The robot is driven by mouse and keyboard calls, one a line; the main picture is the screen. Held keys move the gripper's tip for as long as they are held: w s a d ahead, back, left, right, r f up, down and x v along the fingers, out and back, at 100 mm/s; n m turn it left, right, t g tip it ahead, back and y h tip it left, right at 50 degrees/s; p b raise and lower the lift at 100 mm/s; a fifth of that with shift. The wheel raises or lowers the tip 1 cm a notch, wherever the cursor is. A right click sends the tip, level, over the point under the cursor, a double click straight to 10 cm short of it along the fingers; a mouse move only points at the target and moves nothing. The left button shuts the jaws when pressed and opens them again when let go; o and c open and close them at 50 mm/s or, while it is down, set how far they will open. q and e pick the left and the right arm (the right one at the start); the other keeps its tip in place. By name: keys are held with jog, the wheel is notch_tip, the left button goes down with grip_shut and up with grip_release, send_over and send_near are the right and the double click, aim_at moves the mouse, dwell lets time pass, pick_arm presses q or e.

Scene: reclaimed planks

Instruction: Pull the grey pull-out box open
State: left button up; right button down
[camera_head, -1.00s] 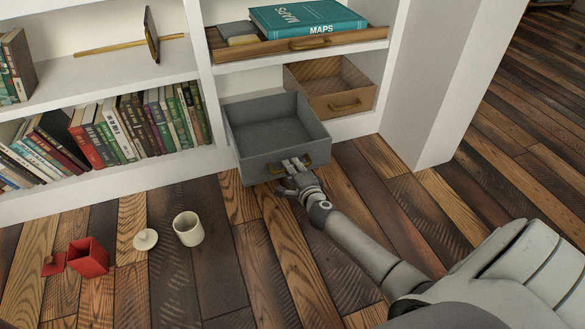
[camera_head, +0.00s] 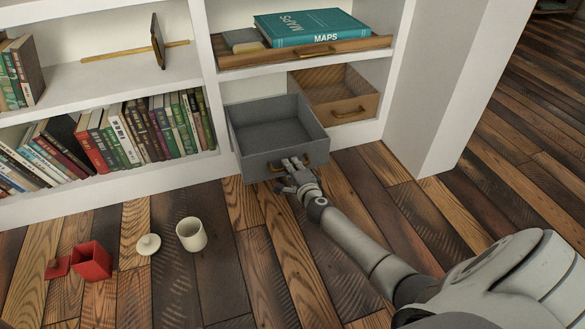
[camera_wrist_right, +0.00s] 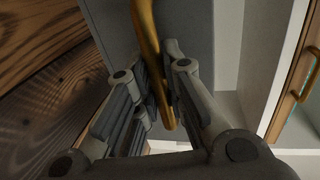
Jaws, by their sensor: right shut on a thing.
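The grey pull-out box (camera_head: 254,158) sticks out of the bottom shelf of the white bookcase, its open top showing an empty inside. Its brass handle (camera_head: 313,158) is on the front face. My right gripper (camera_head: 290,167) is at this handle, shut on it. In the right wrist view the brass handle (camera_wrist_right: 147,38) runs between the fingers of the right gripper (camera_wrist_right: 158,100), with the grey front (camera_wrist_right: 190,25) behind it. My left gripper is not in view.
A wooden box (camera_head: 349,115) stands beside the grey one. Above is a wooden tray (camera_head: 240,60) with a teal maps book (camera_head: 312,26). On the plank floor are a cream cup (camera_head: 191,234), its lid (camera_head: 148,244), a red box (camera_head: 92,262) and a red lid (camera_head: 57,267).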

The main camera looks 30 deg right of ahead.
jog(key=c, duration=1.6)
grip_release()
jog(key=shift+o, duration=0.5)
jog(key=shift+s, duration=0.15)
jog(key=v, duration=1.1)
jog(key=shift+s, duration=0.35)
jog(key=shift+a+r, duration=0.1)
jog(key=shift+r, duration=0.05)
